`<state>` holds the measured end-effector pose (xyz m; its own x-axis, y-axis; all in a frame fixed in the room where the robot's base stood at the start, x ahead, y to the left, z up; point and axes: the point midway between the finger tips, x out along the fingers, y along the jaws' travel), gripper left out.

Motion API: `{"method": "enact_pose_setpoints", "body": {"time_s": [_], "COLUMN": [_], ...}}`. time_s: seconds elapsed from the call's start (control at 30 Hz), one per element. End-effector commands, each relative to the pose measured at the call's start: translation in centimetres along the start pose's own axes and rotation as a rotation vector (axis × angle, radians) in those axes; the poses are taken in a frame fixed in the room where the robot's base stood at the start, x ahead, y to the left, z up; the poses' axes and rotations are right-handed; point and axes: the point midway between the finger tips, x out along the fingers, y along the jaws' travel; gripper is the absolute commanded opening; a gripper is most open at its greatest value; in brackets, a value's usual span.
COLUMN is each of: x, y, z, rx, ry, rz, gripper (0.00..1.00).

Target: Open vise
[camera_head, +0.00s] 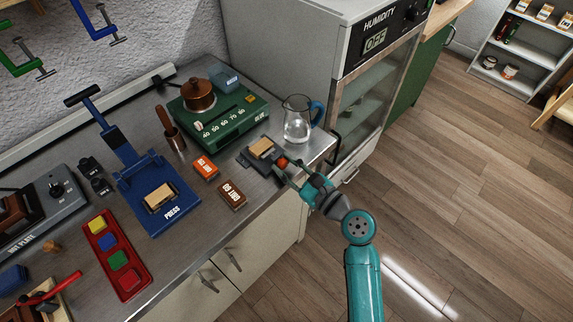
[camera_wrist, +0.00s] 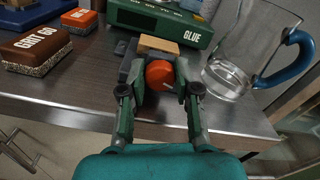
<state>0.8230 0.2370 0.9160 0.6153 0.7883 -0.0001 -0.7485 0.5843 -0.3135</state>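The small dark grey vise (camera_head: 250,158) stands near the right end of the steel bench, with a tan wooden block (camera_head: 260,147) in its jaws. In the wrist view the block (camera_wrist: 160,44) shows behind the vise's round orange-red knob (camera_wrist: 160,75). The knob also shows in the head view (camera_head: 283,162). My gripper (camera_wrist: 161,78) has one finger on each side of the knob, with no clear gap to it, and appears shut on it. The fingers and knob hide much of the vise in the wrist view.
A glass jug (camera_head: 298,122) with a blue handle stands close by on the right. The brown grit block (camera_head: 232,194) and orange block (camera_head: 205,167) lie left. The bench's front edge is just below my gripper.

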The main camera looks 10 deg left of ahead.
Motion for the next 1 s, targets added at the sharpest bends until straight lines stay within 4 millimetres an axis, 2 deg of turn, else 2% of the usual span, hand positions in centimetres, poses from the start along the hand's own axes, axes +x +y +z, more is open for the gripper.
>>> {"method": "enact_pose_setpoints", "body": {"time_s": [0.47,1.0], "x": [-0.01,-0.01], "y": [0.04,0.14], "z": [0.0,-0.04], "rx": [-0.089,-0.555], "ry": [0.0,0.0], "rz": [0.001,0.001], "gripper": [0.0,0.0]}}
